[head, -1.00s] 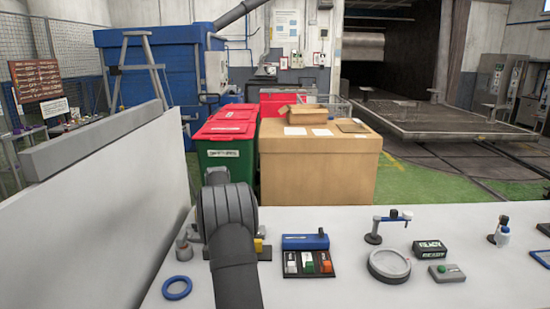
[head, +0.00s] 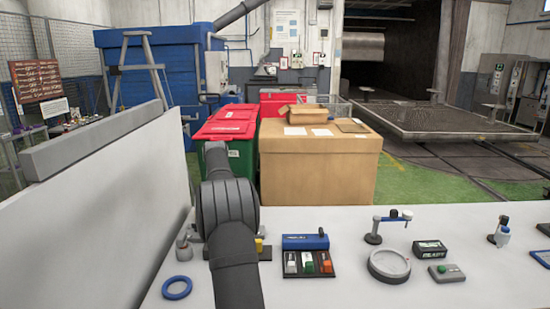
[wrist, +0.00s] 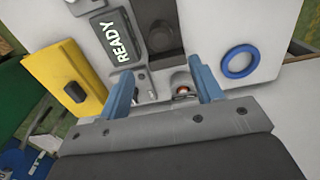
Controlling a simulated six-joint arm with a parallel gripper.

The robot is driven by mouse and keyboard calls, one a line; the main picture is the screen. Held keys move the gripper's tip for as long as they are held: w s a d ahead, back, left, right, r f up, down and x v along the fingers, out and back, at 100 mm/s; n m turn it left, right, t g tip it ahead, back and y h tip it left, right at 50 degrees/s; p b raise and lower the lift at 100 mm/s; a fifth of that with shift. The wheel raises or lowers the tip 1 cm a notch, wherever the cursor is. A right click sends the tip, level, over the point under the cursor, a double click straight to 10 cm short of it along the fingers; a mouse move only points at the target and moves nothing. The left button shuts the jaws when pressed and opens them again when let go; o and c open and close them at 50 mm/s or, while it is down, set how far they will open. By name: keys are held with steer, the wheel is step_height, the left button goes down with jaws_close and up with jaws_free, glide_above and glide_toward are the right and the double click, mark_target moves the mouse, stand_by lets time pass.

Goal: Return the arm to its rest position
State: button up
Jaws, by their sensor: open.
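My gripper (wrist: 160,88) shows in the wrist view with its two blue fingers apart and nothing held between them. It points toward the white worktop (head: 330,220). Beyond the fingertips are a dark READY display (wrist: 123,38) and a small grey fixture with an orange-brown centre (wrist: 181,89). In the head view my dark arm rises from the bottom over the left part of the worktop, and it hides the gripper there.
A blue ring (head: 165,290) lies left of my arm, and a white wall panel (head: 100,215) stands further left. Right of the arm are a switch box (head: 306,242), a round dish (head: 372,270), a READY box (head: 430,251) and a green-button box (head: 440,280).

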step_height(320, 180, down, 13)
steer(key=shift+r, duration=0.1)
steer(key=r, duration=0.5)
steer(key=shift+d, duration=0.35)
steer(key=s+d+r, duration=0.4)
steer(key=d+r, duration=0.3)
steer(key=d, duration=0.4)
steer(key=s+a+f, duration=0.2)
steer(key=s, duration=1.3)
steer(key=shift+w+a+f, duration=0.15)
steer(key=shift+a+f, duration=0.75)
steer(key=shift+a, duration=0.55)
steer(key=shift+w+a+f, duration=0.2)
steer(key=shift+a+f, duration=0.7)
steer(key=shift+a, duration=0.55)
steer(key=shift+w+a+f, duration=0.15)
steer(key=shift+a+f, duration=0.75)
steer(key=shift+a, duration=0.55)
steer(key=shift+o, duration=0.2)
